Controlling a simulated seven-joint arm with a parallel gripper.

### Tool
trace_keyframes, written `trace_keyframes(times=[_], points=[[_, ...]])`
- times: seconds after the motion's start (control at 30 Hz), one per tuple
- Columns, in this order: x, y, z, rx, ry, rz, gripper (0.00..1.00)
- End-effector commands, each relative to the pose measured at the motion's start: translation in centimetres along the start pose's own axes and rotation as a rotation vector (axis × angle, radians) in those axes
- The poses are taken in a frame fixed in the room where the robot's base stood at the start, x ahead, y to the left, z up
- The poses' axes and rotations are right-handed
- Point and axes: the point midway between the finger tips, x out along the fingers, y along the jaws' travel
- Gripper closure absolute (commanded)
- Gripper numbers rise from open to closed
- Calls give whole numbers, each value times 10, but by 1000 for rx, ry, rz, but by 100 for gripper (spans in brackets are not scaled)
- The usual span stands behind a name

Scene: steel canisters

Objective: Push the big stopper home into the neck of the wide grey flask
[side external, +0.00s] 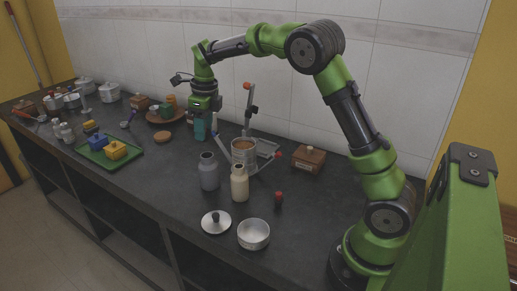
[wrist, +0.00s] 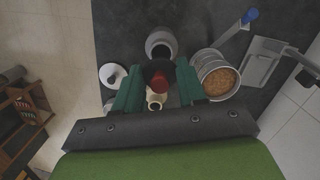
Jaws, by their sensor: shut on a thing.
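The wide grey flask (side external: 208,174) stands upright on the dark counter, its mouth open and empty; it also shows in the wrist view (wrist: 160,42). My gripper (side external: 201,130) is above the counter, behind and higher than the flask. In the wrist view my gripper (wrist: 159,84) is shut on a red-topped stopper (wrist: 159,82), taken as the big stopper, between its green fingers. The stopper is apart from the grey flask; its lower end is hidden in the side view. A narrower cream flask (side external: 239,185) stands beside the grey one, partly hidden by the stopper in the wrist view.
A smaller red-topped stopper (side external: 278,201) stands on the counter at right. A tin with brown contents (side external: 243,154) stands close behind the flasks, with levers around it. A lid (side external: 216,222) and a steel pot (side external: 253,234) lie in front. A wooden box (side external: 309,159) is at the back right.

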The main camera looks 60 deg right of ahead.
Motion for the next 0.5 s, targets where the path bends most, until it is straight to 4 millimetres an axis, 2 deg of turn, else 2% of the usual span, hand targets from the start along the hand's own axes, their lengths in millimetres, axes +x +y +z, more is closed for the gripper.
trace_keyframes(times=[0.2, 0.5], points=[[22, 0, -3, 0, 3, 1, 89], [41, 0, -5, -1, 1, 0, 89]])
